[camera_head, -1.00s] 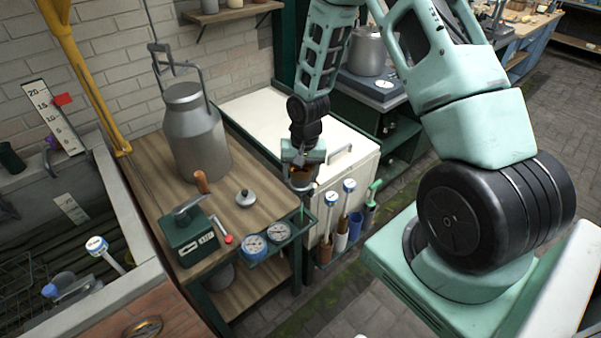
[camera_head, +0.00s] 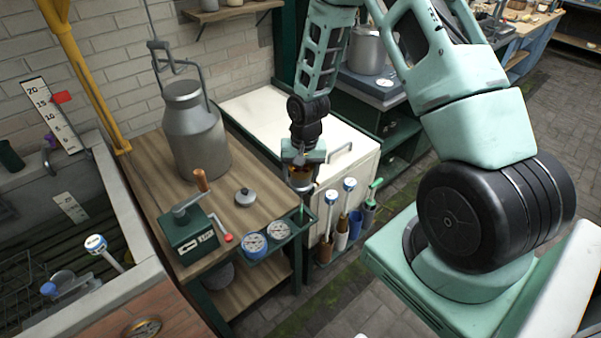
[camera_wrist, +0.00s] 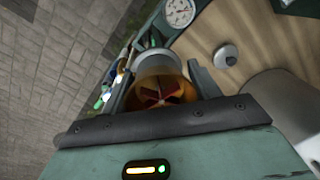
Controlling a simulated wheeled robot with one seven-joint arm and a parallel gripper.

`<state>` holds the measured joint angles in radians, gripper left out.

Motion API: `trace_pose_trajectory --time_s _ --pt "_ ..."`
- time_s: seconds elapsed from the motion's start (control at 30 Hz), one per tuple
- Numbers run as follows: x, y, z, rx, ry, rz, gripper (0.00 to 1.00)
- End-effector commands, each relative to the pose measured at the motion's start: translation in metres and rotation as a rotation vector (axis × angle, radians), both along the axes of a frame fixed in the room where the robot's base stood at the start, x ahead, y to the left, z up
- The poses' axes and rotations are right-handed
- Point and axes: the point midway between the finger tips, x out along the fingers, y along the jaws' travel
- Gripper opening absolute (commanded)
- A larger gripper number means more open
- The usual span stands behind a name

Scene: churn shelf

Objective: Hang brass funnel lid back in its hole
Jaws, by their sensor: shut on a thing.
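The brass funnel lid (camera_wrist: 160,72) is between the two fingers of my gripper (camera_wrist: 158,88) in the wrist view. Its orange-brown wall shows, with a dark and reddish middle. In the head view, my gripper (camera_head: 301,182) points down beside the bench's right front corner, and the lid is mostly hidden by it. A dark green rack (camera_head: 303,222) with two round gauges sticks out from the bench's front edge, just below and left of my gripper. I cannot tell from these frames which hole is the lid's, or whether the lid touches the rack.
A grey knobbed lid (camera_head: 245,197), a green crank box (camera_head: 190,238) and a tall milk can (camera_head: 194,135) stand on the wooden bench. A white chest (camera_head: 290,108) is behind my gripper. Several handled tools hang to the right, including a blue-topped one (camera_head: 349,186).

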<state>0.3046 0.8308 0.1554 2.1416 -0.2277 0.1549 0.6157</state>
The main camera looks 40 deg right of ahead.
Motion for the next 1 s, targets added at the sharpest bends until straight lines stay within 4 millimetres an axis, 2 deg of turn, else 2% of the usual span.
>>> trace_pose_trajectory --time_s 1.0 --pt "0.000 0.000 -0.051 0.000 0.000 0.000 0.25"
